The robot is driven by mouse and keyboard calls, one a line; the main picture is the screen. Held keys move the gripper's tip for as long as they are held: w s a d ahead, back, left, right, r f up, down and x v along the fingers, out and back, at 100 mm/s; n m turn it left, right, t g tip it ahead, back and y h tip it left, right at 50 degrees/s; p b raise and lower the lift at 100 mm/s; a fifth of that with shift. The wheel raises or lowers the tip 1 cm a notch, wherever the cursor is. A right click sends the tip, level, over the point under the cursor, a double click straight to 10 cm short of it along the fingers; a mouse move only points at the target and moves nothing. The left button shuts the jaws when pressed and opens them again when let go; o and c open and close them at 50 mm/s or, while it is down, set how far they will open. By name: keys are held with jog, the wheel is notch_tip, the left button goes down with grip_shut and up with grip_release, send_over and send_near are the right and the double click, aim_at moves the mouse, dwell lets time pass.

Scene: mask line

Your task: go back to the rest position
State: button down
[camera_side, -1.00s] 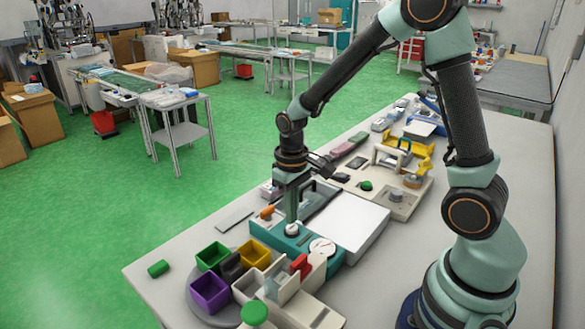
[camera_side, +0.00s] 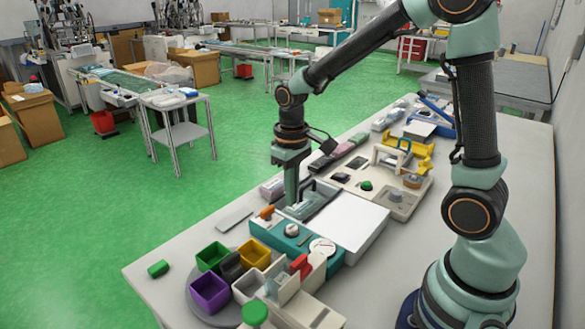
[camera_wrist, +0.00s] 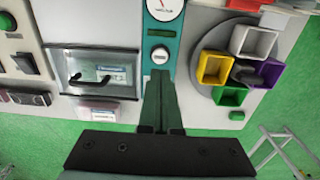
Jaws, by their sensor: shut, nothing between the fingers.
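My gripper (camera_side: 291,203) points straight down above the teal-fronted station on the table, its fingers together with nothing between them. In the wrist view my gripper (camera_wrist: 160,75) shows as a narrow closed pair of fingers in front of the teal panel. A grey case with a clear window (camera_wrist: 98,72) and a dark handle lies left of the fingers in that view. The teal panel (camera_side: 265,233) carries a round knob (camera_side: 292,230) and a white dial (camera_side: 322,246). I cannot tell the exact height of the fingertips above the station.
A round turntable with green (camera_side: 212,255), purple (camera_side: 210,292), yellow and white bins stands at the front. A white plate (camera_side: 348,220) lies right of the gripper. A green cylinder (camera_side: 158,268) lies near the table's left edge. The space above the station is open.

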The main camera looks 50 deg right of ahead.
jog(key=shift+r, duration=0.1)
jog(key=s+a+r+t, duration=0.1)
jog(key=s+r+t, duration=0.4)
jog(key=s+r, duration=0.3)
jog(key=shift+s+a+r+t, duration=0.15)
jog(key=shift+r+t, duration=0.15)
jog(key=shift+r, duration=1.65)
dwell(2.6)
